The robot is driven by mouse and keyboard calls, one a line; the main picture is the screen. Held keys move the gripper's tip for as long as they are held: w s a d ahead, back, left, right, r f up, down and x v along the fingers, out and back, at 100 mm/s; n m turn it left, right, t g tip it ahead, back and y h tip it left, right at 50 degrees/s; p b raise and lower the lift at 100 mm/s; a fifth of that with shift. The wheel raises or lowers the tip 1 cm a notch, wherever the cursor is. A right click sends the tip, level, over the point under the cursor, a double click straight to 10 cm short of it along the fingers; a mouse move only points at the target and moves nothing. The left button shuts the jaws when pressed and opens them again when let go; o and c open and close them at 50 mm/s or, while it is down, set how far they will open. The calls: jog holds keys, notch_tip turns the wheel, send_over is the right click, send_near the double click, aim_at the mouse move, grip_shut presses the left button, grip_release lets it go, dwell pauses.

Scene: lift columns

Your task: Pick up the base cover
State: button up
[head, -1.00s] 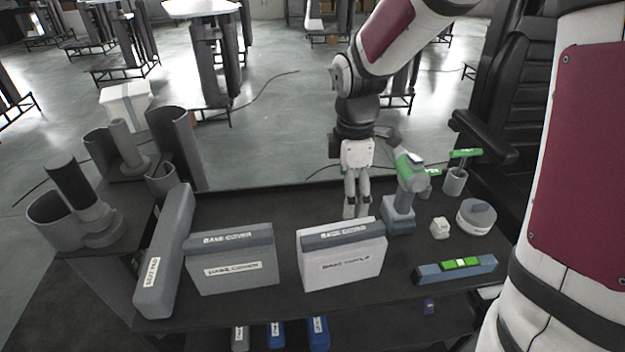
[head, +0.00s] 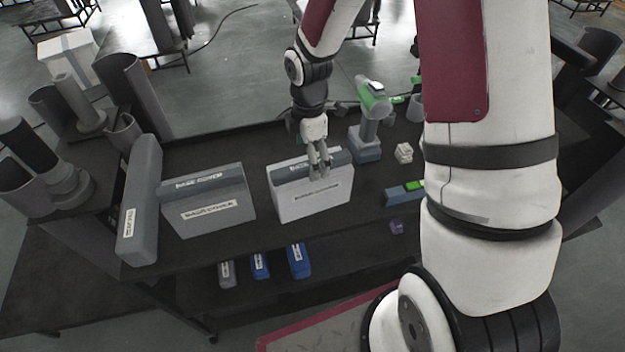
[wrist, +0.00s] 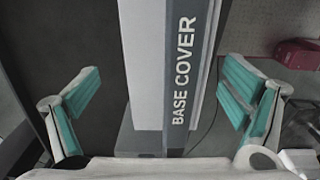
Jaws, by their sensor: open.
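Two grey boxes labelled base cover stand upright on the dark table in the head view: a left base cover (head: 206,204) and a right base cover (head: 312,196). My gripper (head: 319,172) is above the right one, its fingers overlapping the top edge in the picture. In the wrist view, the labelled top of a base cover (wrist: 184,65) runs between the teal finger pads of my open gripper (wrist: 160,105). Both pads stand clear of its sides. Part of the right cover's top label is hidden behind my fingers in the head view.
A long grey box (head: 140,200) stands left of the covers. A green and grey drill (head: 370,115) stands behind right, with a small white block (head: 403,152) and a blue-grey level (head: 402,194) nearby. Blue and grey items (head: 260,265) lie on the lower shelf.

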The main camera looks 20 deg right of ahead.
aim_at(294, 196)
jog(key=f, duration=0.3)
jog(key=shift+s+a+f+p, duration=0.15)
jog(key=shift+s+f+p, duration=0.1)
jog(key=shift+s+p, duration=0.1)
jog(key=shift+w+f, duration=0.1)
jog(key=shift+f, duration=0.45)
jog(key=shift+c, duration=0.4)
jog(key=c, duration=1.3)
